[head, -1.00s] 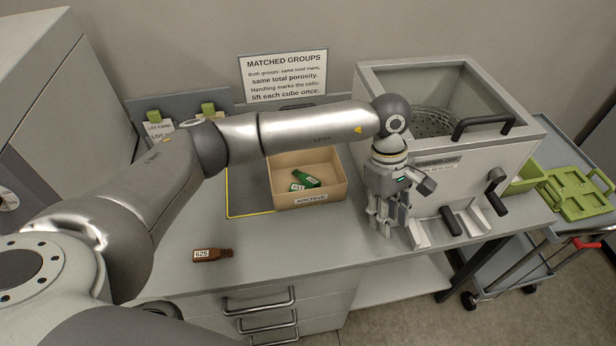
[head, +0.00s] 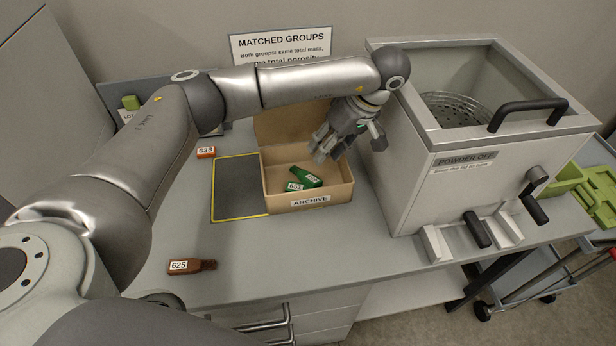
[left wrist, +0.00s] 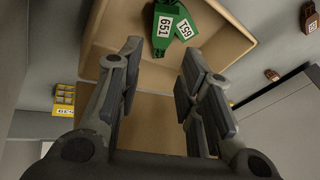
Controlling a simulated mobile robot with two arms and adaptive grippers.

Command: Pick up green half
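Two green halves lie together in the open cardboard archive box (head: 331,196). One green half (head: 302,187), with a white label, lies partly across the other green half (head: 313,181). My right gripper is out of view.
An orange piece (head: 206,152) labelled 638 and a brown piece (head: 178,267) labelled 625 lie on the bench. A yellow-edged dark mat (head: 236,190) is left of the box. The grey powder-off machine (head: 420,175) stands close on the right.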

